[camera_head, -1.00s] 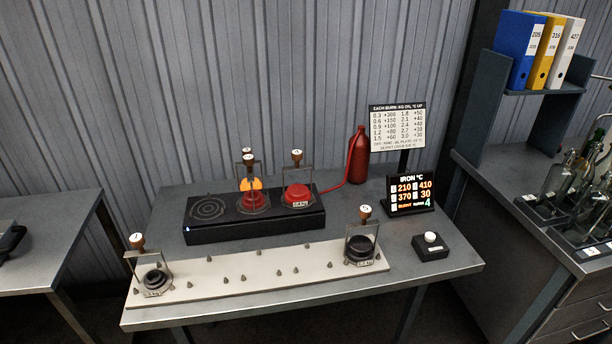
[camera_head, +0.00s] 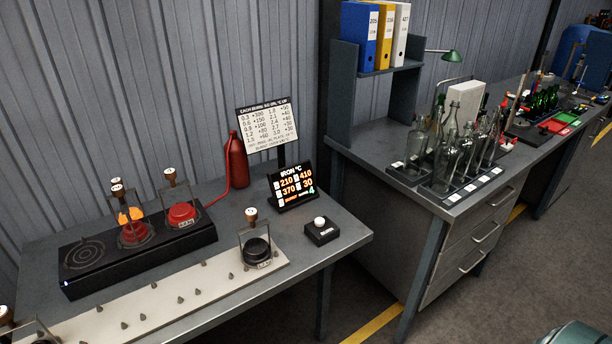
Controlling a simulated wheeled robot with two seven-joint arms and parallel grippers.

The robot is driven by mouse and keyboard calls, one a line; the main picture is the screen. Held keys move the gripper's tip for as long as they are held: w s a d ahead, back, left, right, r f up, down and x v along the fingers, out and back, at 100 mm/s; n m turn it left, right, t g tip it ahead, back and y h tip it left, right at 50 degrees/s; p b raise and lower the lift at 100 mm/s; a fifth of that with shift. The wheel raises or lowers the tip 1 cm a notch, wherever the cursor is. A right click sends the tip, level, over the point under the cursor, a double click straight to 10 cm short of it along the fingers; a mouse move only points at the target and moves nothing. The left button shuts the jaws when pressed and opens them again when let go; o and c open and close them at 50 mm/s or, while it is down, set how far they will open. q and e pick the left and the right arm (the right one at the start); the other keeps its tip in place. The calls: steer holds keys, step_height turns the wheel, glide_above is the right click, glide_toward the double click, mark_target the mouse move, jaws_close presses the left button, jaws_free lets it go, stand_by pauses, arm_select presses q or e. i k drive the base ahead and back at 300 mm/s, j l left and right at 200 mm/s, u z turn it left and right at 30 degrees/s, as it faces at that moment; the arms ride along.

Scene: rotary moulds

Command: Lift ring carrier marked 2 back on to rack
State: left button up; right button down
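Neither of my grippers is in view. The cream rack (camera_head: 187,292) with small pegs lies along the table front. A ring carrier with a dark round iron (camera_head: 257,252) stands at its right end. Another carrier (camera_head: 24,330) is cut off at the lower left. On the black hotplate (camera_head: 150,258), a carrier with a red iron (camera_head: 183,214) stands on the right ring. At the middle ring, a red iron (camera_head: 134,232) has an orange flame above it and two knobs close together. The left ring (camera_head: 83,252) is bare. Knob marks are too small to read, so I cannot tell which is 2.
A red gas bottle (camera_head: 236,160) with a hose stands behind the hotplate. A temperature display (camera_head: 291,187), a chart sign (camera_head: 267,133) and a button box (camera_head: 321,231) stand at the right. A bench (camera_head: 365,152) with glass bottles (camera_head: 452,145) lies beyond a floor gap.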

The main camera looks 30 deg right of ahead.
mark_target(135, 232)
steer(key=i+l, duration=0.15)
steer(key=l, duration=0.25)
steer(key=i+l+u, duration=0.1)
steer(key=l, duration=0.35)
steer(key=i+l+u, duration=0.1)
steer(key=l, duration=0.3)
steer(key=i+l, duration=0.15)
steer(key=l, duration=0.3)
steer(key=i+l+u, duration=0.1)
steer(key=l, duration=0.3)
